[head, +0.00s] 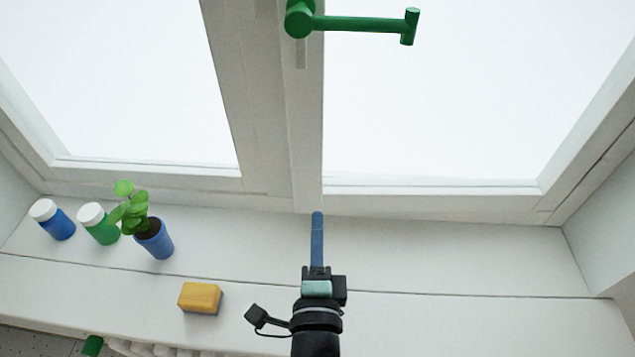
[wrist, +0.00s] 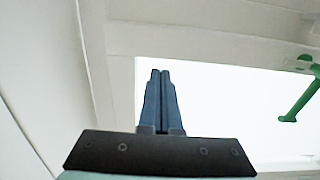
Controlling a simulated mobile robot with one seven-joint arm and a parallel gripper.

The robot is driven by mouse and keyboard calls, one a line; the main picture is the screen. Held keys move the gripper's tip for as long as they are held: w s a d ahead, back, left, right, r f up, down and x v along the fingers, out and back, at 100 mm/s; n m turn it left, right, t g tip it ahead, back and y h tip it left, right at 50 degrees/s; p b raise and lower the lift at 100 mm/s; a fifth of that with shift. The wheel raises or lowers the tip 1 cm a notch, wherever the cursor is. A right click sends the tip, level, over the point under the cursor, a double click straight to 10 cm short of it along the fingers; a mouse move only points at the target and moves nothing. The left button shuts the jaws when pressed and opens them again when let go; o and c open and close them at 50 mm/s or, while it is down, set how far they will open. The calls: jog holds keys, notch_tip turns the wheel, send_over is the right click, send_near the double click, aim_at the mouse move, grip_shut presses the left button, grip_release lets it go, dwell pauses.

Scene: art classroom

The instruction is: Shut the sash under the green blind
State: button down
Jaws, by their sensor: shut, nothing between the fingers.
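The window has a left sash (head: 244,150) and a right sash (head: 430,191), both white-framed with bright panes. A green handle (head: 360,24) on the right sash's left stile points sideways to the right; it also shows at the right of the wrist view (wrist: 300,95). No blind is in view. I cannot tell from the frames whether either sash stands ajar. My gripper (head: 317,214) has its blue fingers together and empty. In the head view it overlaps the sill just below the middle of the window; contact is unclear. The closed fingers fill the centre of the wrist view (wrist: 160,74).
On the white sill (head: 470,260), a blue bottle (head: 57,226), a green bottle (head: 103,229) and a plant in a blue pot (head: 156,241) stand at the left. A yellow sponge (head: 199,297) lies left of my gripper. The sill's right part is clear.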

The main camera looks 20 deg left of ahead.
aim_at(318, 178)
jog(key=p+x, duration=0.1)
jog(key=x, duration=0.7)
jog(key=shift+p, duration=0.35)
